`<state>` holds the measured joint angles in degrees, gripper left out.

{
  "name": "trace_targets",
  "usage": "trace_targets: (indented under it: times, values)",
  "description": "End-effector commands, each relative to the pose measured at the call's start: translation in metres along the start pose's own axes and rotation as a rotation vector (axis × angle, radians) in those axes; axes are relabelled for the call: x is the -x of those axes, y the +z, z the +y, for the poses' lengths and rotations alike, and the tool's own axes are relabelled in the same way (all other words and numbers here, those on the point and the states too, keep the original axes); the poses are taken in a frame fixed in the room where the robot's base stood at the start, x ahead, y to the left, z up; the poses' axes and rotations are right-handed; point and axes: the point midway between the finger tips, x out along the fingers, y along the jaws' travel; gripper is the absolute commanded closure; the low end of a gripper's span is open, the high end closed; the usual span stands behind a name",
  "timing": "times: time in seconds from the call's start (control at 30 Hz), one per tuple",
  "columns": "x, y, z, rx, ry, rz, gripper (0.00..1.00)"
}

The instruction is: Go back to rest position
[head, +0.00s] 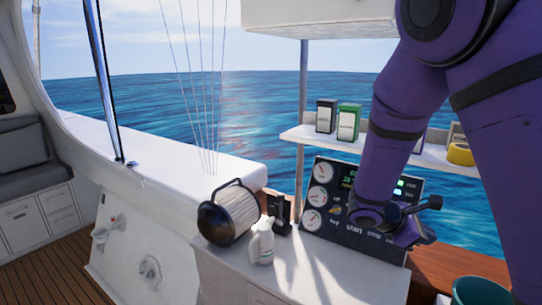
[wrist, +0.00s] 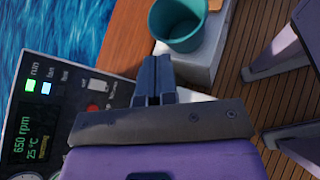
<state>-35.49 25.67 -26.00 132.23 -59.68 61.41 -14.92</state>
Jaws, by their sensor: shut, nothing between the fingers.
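My gripper (wrist: 155,72) shows in the wrist view with its two dark fingers together and nothing between them. In the head view my purple arm reaches down from the upper right, and its hand is in front of the right part of the dark control panel (head: 338,201). The hand hides part of that panel. In the wrist view the panel (wrist: 58,92) lies to the left of the fingers, with lit green and white indicators and a readout of 650 rpm and 25 °C. I cannot tell whether the hand touches the panel.
A teal bucket (wrist: 187,30) stands just beyond the fingertips in the wrist view. A shelf (head: 292,134) with black and green boxes is behind my arm.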

Motion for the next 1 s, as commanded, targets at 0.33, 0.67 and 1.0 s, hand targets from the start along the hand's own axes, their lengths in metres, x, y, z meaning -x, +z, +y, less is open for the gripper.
trace_targets:
  times: [0.33, 0.67, 1.0]
  values:
    - [0.02, 0.058, -0.038, -0.358, -0.227, 0.293, 1.0]
    - [0.05, 0.11, -0.076, -0.688, -0.406, 0.549, 1.0]
    - [0.088, 0.159, -0.118, -1.015, -0.546, 0.802, 1.0]
